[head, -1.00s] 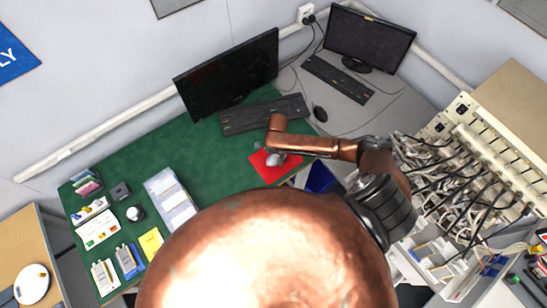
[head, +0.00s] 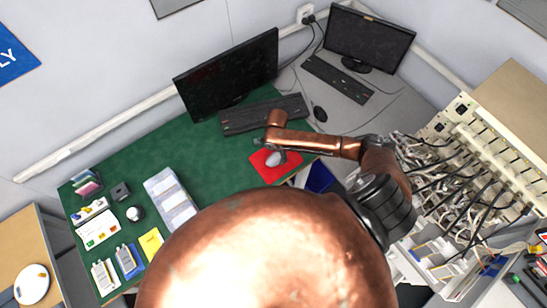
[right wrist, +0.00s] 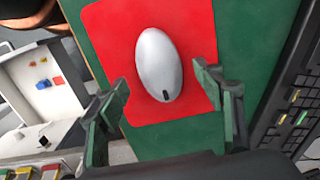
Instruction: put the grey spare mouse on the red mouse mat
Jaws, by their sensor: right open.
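The grey spare mouse (head: 274,160) lies on the red mouse mat (head: 265,174) near the right front edge of the green desk. In the right wrist view the whole grey mouse (right wrist: 160,60) shows on the mat (right wrist: 112,22), with red around it. My right gripper (right wrist: 160,80) is open, with one finger on each side of the mouse's near end and a gap to each. In the head view my right gripper (head: 270,148) is just behind and above the mouse, small and partly hidden by my arm. My left gripper is not in view.
A black keyboard (head: 265,114) and a monitor (head: 228,75) stand behind the mat. A black mouse (head: 320,114) is on the grey desk to the right. A cable-filled rack (head: 470,160) is at right. Bare green desk (head: 215,160) lies left of the mat.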

